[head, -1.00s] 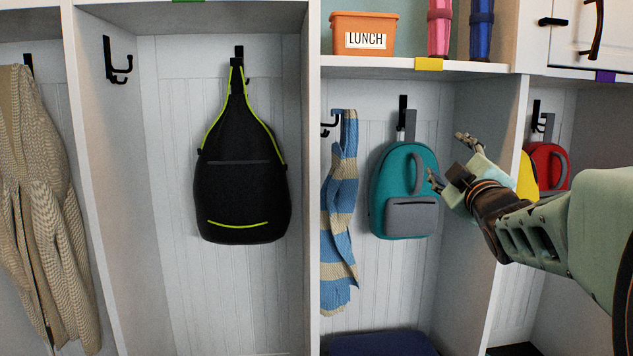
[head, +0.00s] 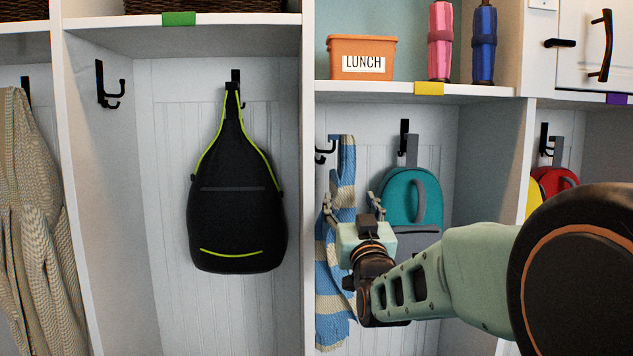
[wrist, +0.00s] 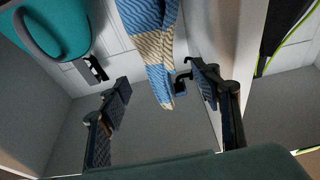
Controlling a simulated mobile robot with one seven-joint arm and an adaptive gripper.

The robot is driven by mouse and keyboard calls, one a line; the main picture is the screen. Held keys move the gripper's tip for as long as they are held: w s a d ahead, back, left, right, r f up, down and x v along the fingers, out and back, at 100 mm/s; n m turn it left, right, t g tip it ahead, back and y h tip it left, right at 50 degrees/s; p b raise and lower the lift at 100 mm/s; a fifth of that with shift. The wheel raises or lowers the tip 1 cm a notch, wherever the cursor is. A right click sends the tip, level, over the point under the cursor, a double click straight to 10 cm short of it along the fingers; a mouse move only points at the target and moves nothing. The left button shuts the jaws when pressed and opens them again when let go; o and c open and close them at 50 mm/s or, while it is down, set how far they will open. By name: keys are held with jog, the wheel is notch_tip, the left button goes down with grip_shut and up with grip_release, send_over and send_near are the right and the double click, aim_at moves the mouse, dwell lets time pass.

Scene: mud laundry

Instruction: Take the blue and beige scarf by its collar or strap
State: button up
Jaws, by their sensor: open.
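The blue and beige striped scarf (head: 341,165) hangs from a hook at the left side of the middle cubby. Its middle is partly hidden by my gripper, and its lower end shows below. My gripper (head: 354,205) is open in front of the scarf, its fingers spread to either side and pointing up and inward. In the wrist view the scarf (wrist: 155,45) runs down from the top edge, ending beside a dark hook, between the two open fingers (wrist: 163,95). No contact between the fingers and scarf can be made out.
A teal backpack (head: 412,200) hangs just right of the scarf, partly behind my gripper. The cubby's divider (head: 307,200) stands close on the left, with a black bag (head: 238,215) beyond it. A shelf with an orange lunch bin (head: 362,58) is above.

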aim_at(345, 171)
jog(key=shift+p+x, duration=0.45)
jog(key=shift+x, duration=3.8)
jog(key=shift+c, duration=0.3)
grip_shut()
jog(key=shift+r, duration=0.1)
jog(key=shift+r+p, duration=0.5)
jog(key=shift+r, duration=0.9)
jog(key=d+b, duration=0.2)
jog(key=d, duration=0.6)
jog(key=shift+d, duration=0.1)
